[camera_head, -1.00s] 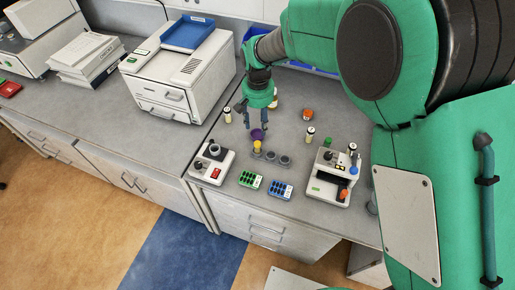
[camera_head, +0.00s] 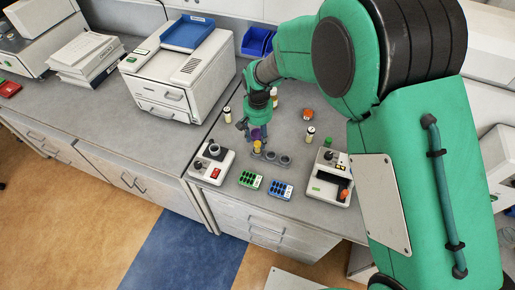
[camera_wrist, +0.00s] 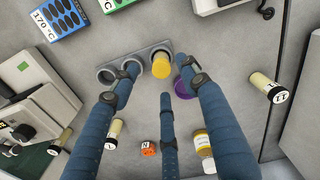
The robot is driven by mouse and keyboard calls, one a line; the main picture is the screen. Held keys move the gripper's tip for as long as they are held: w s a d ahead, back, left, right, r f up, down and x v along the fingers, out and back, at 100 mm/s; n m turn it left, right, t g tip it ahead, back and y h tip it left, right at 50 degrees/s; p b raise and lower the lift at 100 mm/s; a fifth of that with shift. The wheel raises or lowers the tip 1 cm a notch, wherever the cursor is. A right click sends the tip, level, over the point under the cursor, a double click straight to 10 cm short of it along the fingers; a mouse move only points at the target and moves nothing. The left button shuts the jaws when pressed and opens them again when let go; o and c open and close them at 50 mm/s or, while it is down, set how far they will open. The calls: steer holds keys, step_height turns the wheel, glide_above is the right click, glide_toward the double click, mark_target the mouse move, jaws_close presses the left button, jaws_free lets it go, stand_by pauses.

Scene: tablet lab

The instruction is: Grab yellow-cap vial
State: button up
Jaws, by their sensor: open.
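The yellow-cap vial (camera_wrist: 161,67) stands in one end ring of a grey three-ring holder (camera_wrist: 133,57). In the head view the yellow-cap vial (camera_head: 257,147) shows at the holder's left end, just below my gripper (camera_head: 254,135). In the wrist view my gripper (camera_wrist: 160,77) has its dark blue fingers spread. Two fingertips lie on either side of the yellow cap, and the third is on the near side. It is open and empty. I cannot tell whether any finger touches the vial. A purple round item (camera_wrist: 184,90) is partly hidden behind the right finger.
Green (camera_head: 250,180) and blue (camera_head: 281,189) tube blocks lie in front of the holder. White devices stand left (camera_head: 212,163) and right (camera_head: 328,178). Loose vials (camera_head: 310,135) and an orange-red item (camera_head: 308,114) lie behind. A white printer-like machine (camera_head: 180,75) stands further left.

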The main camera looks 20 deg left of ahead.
mark_target(257, 143)
steer(key=shift+f, duration=0.15)
steer(key=shift+a+f, duration=0.1)
steer(key=shift+f, duration=2.35)
jaws_close()
